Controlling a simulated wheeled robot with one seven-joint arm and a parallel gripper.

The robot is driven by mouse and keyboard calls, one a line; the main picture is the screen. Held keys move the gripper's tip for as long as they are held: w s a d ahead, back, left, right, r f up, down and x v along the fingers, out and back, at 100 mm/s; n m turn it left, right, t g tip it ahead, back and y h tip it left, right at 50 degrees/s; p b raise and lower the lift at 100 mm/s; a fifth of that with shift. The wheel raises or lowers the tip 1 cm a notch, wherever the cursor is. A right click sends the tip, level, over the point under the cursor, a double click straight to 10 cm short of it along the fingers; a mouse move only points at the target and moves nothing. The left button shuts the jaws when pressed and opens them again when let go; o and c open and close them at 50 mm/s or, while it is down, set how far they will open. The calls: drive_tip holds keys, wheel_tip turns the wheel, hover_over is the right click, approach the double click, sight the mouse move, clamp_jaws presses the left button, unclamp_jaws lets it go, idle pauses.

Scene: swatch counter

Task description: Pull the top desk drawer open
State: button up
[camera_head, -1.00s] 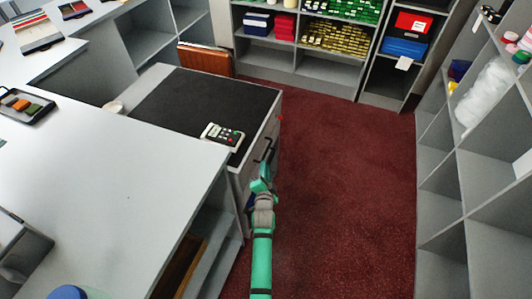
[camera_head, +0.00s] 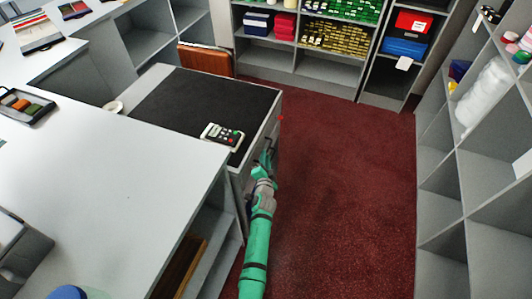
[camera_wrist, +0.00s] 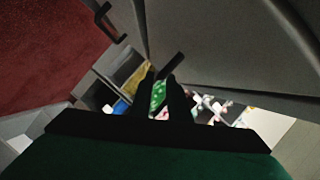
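The desk (camera_head: 190,100) has a dark top and grey drawer fronts on its right side. The top drawer front (camera_head: 262,137) looks closed, flush with the desk. My gripper (camera_head: 267,157) is beside the drawer fronts. In the wrist view, its two dark fingers (camera_wrist: 161,85) stand apart with a gap between them. A dark bar handle (camera_wrist: 172,67) lies at the fingertips; I cannot tell whether they touch it. Another drawer handle (camera_wrist: 106,20) shows at the upper left, on a lower drawer. In the head view my gripper partly hides the handles.
A calculator-like device (camera_head: 222,136) lies on the desk top. A white counter (camera_head: 110,165) stands nearer, at the left. The red carpet (camera_head: 345,180) right of the desk is clear. A grey shelf unit (camera_head: 440,200) bounds it on the right, and stocked shelves (camera_head: 320,65) stand behind.

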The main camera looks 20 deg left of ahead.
drive_tip(key=shift+x, duration=2.05)
drive_tip(key=shift+d, duration=0.1)
clamp_jaws()
